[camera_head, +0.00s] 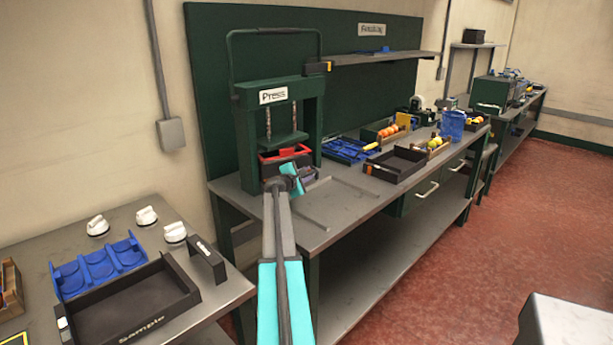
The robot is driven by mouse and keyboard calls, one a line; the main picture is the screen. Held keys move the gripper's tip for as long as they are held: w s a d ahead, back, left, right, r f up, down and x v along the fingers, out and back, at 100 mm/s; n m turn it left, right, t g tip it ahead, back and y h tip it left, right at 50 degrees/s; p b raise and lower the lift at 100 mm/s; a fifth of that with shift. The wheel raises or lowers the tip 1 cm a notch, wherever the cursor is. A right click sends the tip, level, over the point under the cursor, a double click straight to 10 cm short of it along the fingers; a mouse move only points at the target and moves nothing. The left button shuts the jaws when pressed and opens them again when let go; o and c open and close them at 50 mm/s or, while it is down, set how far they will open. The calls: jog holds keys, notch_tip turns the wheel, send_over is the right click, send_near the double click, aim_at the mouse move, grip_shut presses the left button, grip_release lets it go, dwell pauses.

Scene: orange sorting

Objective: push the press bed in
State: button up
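The green press (307,125), with a "Press" label and a tall handle frame, stands at the left end of the long workbench. Its bed (270,156) shows a red rim low inside the frame, below the raised plate. Two thin rails run out over the bench to the front and right of the press. My gripper (291,182) is at the front of the bed, at the end of my grey and turquoise arm. It hides part of the bed's front, and I cannot tell whether it touches. Its fingers are too small and overlapped to read.
A black tray (395,177) and a blue rack (349,158) lie right of the rails. The near-left table (225,292) holds a "Sample" tray (185,302), a blue holder (98,268) and white knobbed pieces. The bench top around the rails is clear.

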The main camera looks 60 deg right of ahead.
jog(key=shift+v, duration=1.05)
jog(key=shift+b+v, duration=1.2)
jog(key=shift+v, duration=4.65)
jog(key=shift+w, duration=0.1)
